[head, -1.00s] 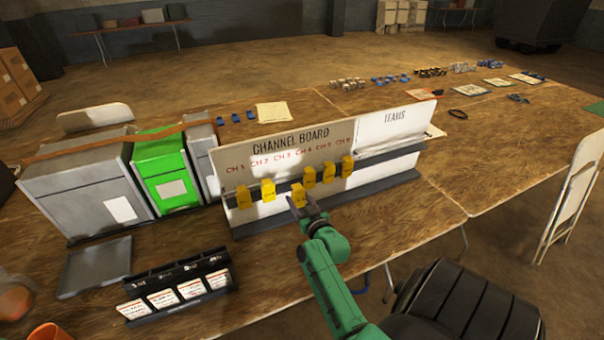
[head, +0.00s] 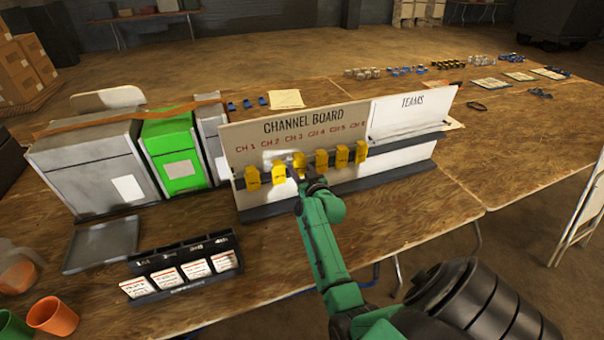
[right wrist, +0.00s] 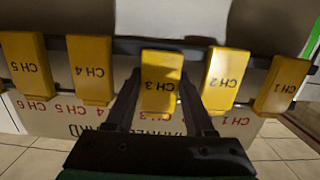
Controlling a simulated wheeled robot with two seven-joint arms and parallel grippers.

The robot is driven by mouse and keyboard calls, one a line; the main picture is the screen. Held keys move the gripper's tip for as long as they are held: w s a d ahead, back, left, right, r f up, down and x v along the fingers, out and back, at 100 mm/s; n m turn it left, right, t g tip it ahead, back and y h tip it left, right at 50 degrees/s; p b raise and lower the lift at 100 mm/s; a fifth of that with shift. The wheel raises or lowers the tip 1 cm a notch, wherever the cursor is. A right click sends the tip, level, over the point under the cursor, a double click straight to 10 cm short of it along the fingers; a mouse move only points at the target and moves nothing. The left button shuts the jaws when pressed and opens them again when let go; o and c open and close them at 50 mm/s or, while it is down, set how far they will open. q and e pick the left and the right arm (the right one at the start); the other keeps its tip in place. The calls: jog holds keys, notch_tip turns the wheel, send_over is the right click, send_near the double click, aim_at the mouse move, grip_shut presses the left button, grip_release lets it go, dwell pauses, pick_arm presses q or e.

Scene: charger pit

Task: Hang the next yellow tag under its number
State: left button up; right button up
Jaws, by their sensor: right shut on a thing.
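The channel board (head: 236,140) stands on the table with red labels CH 1 to CH 6 above a dark rail. My right gripper (head: 300,172) is at the rail, shut on the yellow CH 3 tag (head: 299,160). In the right wrist view the CH 3 tag (right wrist: 161,75) sits between the two fingers, level with its neighbours. The CH 1 tag (head: 252,178) and CH 2 tag (head: 278,172) hang to its left. The CH 4 tag (head: 321,160), CH 5 tag (head: 342,156) and CH 6 tag (head: 361,151) hang to its right. My left gripper is out of view.
A TEAMS board (head: 410,120) adjoins on the right. Grey and green bins (head: 172,150) stand left. A card rack (head: 183,270), a grey tray (head: 100,245) and an orange cup (head: 53,315) are nearer.

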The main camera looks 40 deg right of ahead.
jog(key=shift+f, duration=0.3)
jog(key=o, duration=1.3)
jog(key=shift+o, duration=0.2)
jog(key=shift+s, duration=0.1)
jog(key=b+v, duration=0.1)
jog(key=v, duration=1.3)
jog(key=shift+s+b, duration=0.2)
jog(key=shift+b, duration=0.1)
jog(key=shift+a, duration=0.15)
